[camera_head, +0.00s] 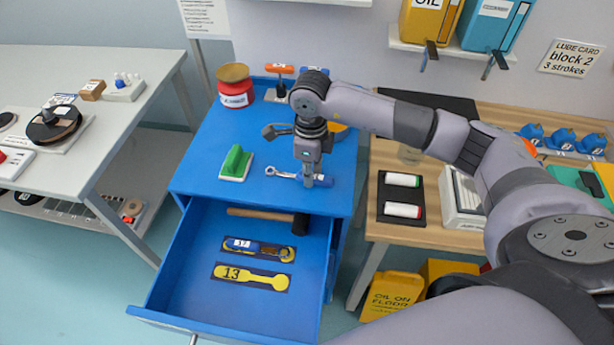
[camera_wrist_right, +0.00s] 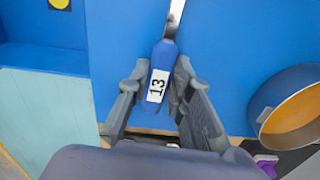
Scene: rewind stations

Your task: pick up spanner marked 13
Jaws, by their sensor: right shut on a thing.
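The spanner marked 13 (camera_head: 284,174) has a bright metal end and a blue handle. It is over the blue cabinet top (camera_head: 205,158); I cannot tell whether it touches the surface. In the right wrist view its handle (camera_wrist_right: 160,75), with a white "13" label, is between the fingers. My right gripper (camera_head: 309,182) is shut on this handle and points down; it also shows in the right wrist view (camera_wrist_right: 163,92). My left gripper is not in view.
The open drawer (camera_head: 185,285) holds a hammer (camera_head: 270,215), a blue-handled spanner (camera_head: 258,249) and an empty yellow outline marked 13 (camera_head: 252,277). A green-topped block (camera_head: 236,162), a red tin (camera_head: 236,95) and an orange-handled tool (camera_head: 280,69) stand on the cabinet.

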